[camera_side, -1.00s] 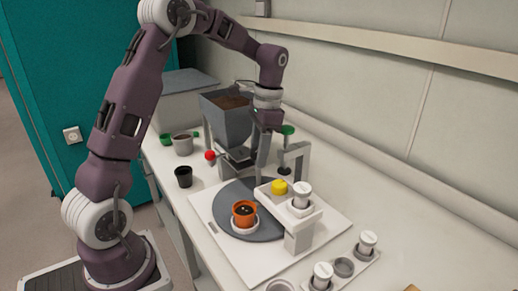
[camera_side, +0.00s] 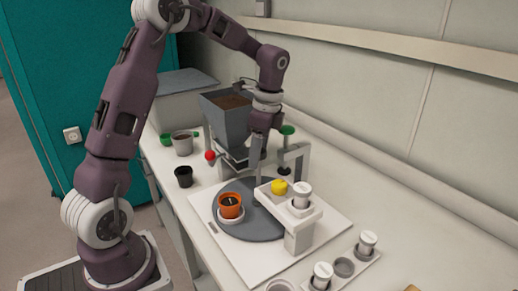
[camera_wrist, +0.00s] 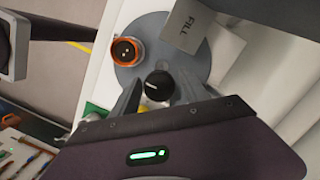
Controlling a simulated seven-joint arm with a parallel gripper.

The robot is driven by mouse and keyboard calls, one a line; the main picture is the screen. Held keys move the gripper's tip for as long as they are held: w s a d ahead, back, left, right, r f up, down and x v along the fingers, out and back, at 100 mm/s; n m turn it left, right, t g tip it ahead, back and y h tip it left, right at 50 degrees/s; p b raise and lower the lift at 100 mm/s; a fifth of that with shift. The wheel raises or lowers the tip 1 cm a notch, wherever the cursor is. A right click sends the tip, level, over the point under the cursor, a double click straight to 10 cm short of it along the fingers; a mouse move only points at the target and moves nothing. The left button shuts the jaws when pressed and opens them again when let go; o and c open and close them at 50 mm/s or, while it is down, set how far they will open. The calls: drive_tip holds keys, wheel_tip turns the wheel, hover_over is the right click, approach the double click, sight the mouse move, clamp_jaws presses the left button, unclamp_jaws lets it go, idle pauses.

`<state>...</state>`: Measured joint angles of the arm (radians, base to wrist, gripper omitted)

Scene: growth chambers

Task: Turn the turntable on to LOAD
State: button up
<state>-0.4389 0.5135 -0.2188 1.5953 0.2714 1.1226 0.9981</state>
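The turntable (camera_side: 247,230) is a grey disc on a white base plate (camera_side: 285,262); it also shows in the wrist view (camera_wrist: 125,20). In the wrist view the pot (camera_wrist: 124,51) is at the upper left of the disc. My gripper (camera_wrist: 160,82) points down over the disc, its fingers on either side of a black knob (camera_wrist: 158,86) with a white mark. In the side view the fingertips are partly hidden. No LOAD label is readable.
A grey plate marked FILL (camera_wrist: 187,27) overhangs the disc. A soil hopper (camera_side: 226,118) stands behind. A white stand (camera_side: 298,238) with a yellow cap (camera_side: 279,187) rises at the disc's right. A black pot (camera_side: 184,176) stands at the left.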

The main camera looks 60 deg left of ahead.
drive_tip(key=shift+r, duration=3.55)
drive_tip(key=s+d+r+n+t, duration=0.4)
drive_tip(key=s+d+r+n, duration=0.15)
drive_tip(key=s+d, duration=0.55)
drive_tip(key=s+d+f+n+t, duration=0.1)
drive_tip(key=s+n, duration=0.1)
drive_tip(key=s, duration=0.3)
drive_tip(key=s+d+f+n+t+h, duration=0.1)
drive_tip(key=s+d+n, duration=0.1)
drive_tip(key=s, duration=0.4)
drive_tip(key=shift+d+f+t, duration=0.2)
drive_tip(key=shift+d+t, duration=0.05)
drive_tip(key=shift+t, duration=0.05)
drive_tip(key=shift+s, duration=0.1)
